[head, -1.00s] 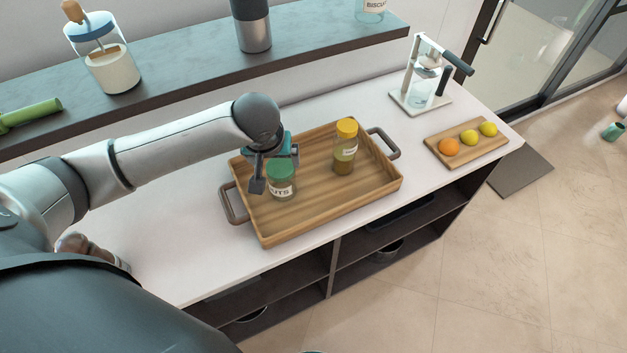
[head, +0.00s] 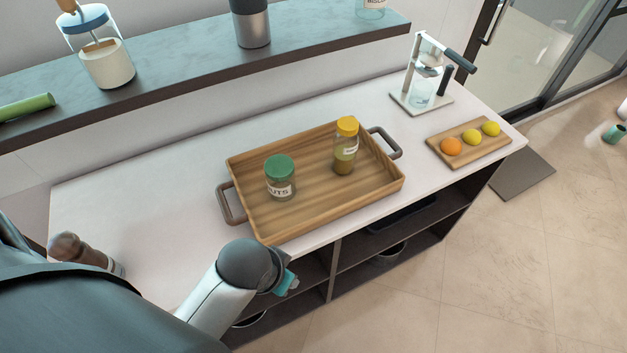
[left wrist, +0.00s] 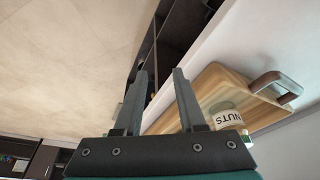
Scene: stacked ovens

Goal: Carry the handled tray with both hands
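The wooden handled tray (head: 262,222) lies on the white counter, with one dark handle (head: 232,204) at its left end and another (head: 385,143) at its right end. A green-lidded NUTS jar (head: 280,178) and a yellow-lidded jar (head: 345,146) stand upright in it. My left gripper (head: 288,284) is off the counter's front edge, below the tray and apart from it. In the left wrist view its two fingers (left wrist: 160,75) are spread with nothing between them; the tray (left wrist: 216,78) and NUTS jar (left wrist: 226,116) show beyond. My right gripper is in no view.
A board with fruit (head: 468,150) and a glass press (head: 422,85) stand right of the tray. A raised shelf (head: 180,75) runs behind.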

